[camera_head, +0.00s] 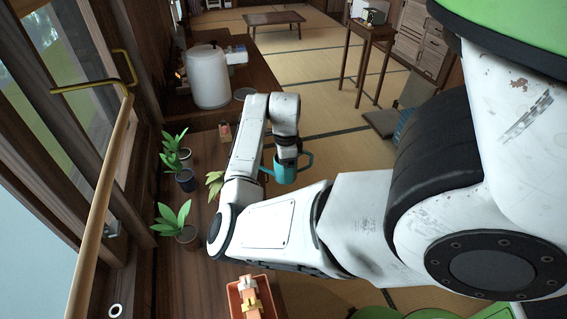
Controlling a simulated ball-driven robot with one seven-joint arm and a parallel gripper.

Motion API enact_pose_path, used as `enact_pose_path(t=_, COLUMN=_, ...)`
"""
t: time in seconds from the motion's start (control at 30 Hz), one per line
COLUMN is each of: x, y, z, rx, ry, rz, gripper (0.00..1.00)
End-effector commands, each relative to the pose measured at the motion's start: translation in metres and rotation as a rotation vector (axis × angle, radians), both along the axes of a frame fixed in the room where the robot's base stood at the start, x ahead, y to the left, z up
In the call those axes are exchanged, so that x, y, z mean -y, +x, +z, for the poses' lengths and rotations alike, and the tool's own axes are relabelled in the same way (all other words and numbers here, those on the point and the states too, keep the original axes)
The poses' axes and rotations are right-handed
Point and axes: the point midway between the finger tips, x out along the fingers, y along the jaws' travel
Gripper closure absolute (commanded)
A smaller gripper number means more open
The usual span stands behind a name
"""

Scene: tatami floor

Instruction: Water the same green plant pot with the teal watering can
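The teal watering can (283,173) hangs below my gripper (287,157), off the right side of the wooden counter. My gripper appears shut on its top; the fingertips are small and partly hidden. A teal loop shows at the can's right. Several leafy green plants stand on the counter along the window: one in a dark blue pot (186,181), one in a greyish pot (184,158) behind it, and one in a dark brown pot (188,238) nearer. Another plant (215,183) is partly hidden by my arm. I cannot make out a green-coloured pot.
An orange tray (233,299) with small items sits at the counter's near end. A white cylindrical appliance (208,78) stands at the far end. A wooden rail (100,190) runs along the window at left. Tatami floor (330,118) lies open beyond the counter.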

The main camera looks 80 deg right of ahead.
Motion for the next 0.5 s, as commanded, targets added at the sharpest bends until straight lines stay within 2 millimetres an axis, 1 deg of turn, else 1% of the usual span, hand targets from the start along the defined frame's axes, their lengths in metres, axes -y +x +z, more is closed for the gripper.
enact_pose_path(t=0.13, x=0.001, y=0.0, z=-0.002, rx=-0.001, ry=0.0, rz=-0.046, gripper=0.64)
enact_pose_path(t=0.5, x=-0.001, y=0.008, z=-0.011, rx=-0.025, ry=-0.006, rz=-0.048, gripper=0.64)
